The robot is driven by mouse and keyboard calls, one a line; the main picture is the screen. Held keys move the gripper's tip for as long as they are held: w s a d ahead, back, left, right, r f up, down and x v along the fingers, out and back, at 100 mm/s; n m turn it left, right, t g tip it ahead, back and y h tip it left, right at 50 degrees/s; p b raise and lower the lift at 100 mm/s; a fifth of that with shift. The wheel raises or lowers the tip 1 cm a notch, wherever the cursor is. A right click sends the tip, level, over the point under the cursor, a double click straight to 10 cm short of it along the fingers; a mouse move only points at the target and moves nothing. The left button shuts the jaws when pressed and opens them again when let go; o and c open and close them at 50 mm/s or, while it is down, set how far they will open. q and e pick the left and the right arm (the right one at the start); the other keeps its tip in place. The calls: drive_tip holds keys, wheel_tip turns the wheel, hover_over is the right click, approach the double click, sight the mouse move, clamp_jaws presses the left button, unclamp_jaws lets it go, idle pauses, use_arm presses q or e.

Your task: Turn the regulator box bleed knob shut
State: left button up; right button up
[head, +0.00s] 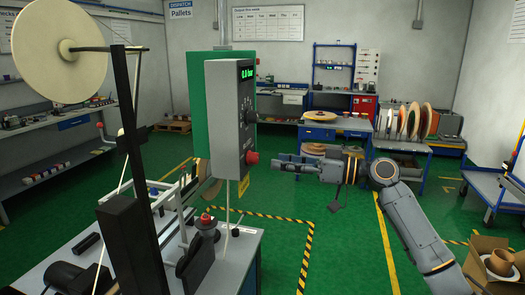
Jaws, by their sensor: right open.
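The regulator box (229,115) is a tall grey box mounted on a green panel (204,90). It has a green lit display at the top, whose digits are too small to read surely. A black knob (250,117) sits midway down its right-hand face, and a red knob (251,158) sits near the bottom. I cannot read which one is marked bleed. My right gripper (277,164) comes in from the right, roughly level with the red knob and pointing at it. It is open and empty, with a small gap between its fingertips and the knob. My left gripper is not in view.
A dark upright post (138,150) and a cream reel (61,48) stand at the left. A grey bench (237,262) with small fittings lies below the box. Green floor to the right is mostly clear; an open carton (482,268) stands at the lower right.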

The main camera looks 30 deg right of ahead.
sight(258, 159)
drive_tip(key=p+x, duration=0.2)
drive_tip(key=x, duration=0.2)
drive_tip(key=shift+w+r, duration=0.15)
drive_tip(key=shift+w, duration=0.05)
drive_tip(key=shift+w+a+f, duration=0.25)
drive_tip(key=shift+w+a, duration=0.3)
drive_tip(key=shift+w, duration=0.05)
drive_tip(key=shift+c, duration=0.2)
clamp_jaws()
